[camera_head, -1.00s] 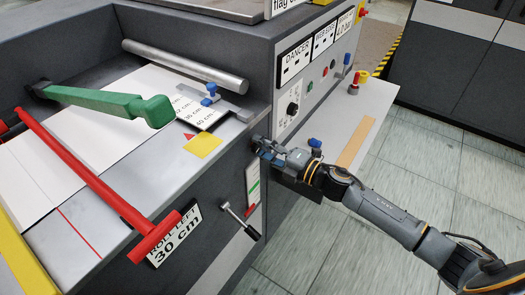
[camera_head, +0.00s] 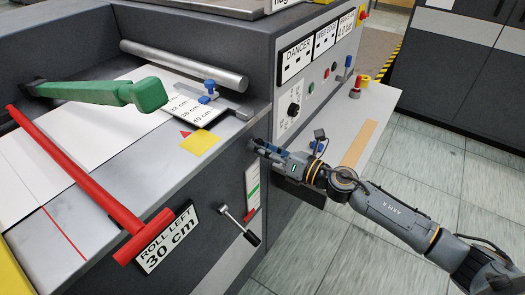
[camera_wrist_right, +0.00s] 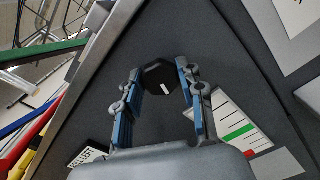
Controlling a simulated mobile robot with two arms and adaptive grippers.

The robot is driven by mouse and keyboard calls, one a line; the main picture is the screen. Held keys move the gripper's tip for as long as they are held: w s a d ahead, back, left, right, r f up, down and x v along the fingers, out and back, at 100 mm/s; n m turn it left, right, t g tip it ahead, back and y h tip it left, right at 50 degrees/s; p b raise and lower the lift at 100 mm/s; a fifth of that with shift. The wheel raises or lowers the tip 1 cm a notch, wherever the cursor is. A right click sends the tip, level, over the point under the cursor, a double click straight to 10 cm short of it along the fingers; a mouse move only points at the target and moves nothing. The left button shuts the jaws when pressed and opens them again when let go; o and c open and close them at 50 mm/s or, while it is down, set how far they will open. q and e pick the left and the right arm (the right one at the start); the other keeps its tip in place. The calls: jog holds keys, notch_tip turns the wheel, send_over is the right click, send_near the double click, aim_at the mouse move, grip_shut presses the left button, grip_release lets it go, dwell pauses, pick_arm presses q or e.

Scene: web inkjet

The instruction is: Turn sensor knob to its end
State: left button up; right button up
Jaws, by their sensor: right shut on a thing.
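The black knob (camera_wrist_right: 160,82), many-sided with a white mark on its face, sits on the dark grey machine side panel in the right wrist view. It also shows at the panel's edge in the head view (camera_head: 252,146), mostly hidden by my fingers. My right gripper (camera_head: 260,149) reaches it from the right. In the wrist view its blue-padded fingers (camera_wrist_right: 156,95) stand on both sides of the knob and are shut on it. The white mark lies tilted in that view. My left gripper is not in view.
A scale plate with green and red marks (camera_wrist_right: 238,128) is beside the knob. Below is a black-handled lever (camera_head: 240,226). A shelf (camera_head: 375,120) and a control panel (camera_head: 292,108) lie close to my right arm. Floor at the right is free.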

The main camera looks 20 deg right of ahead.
jog(key=shift+f+n+b, duration=0.15)
jog(key=shift+n+b, duration=0.45)
jog(key=shift+n, duration=1.3)
jog(key=o, duration=1.2)
jog(key=shift+s+d, duration=0.1)
jog(key=shift+s, duration=0.05)
jog(key=v, duration=1.1)
jog(key=shift+s+d, duration=0.25)
jog(key=shift+s, duration=0.05)
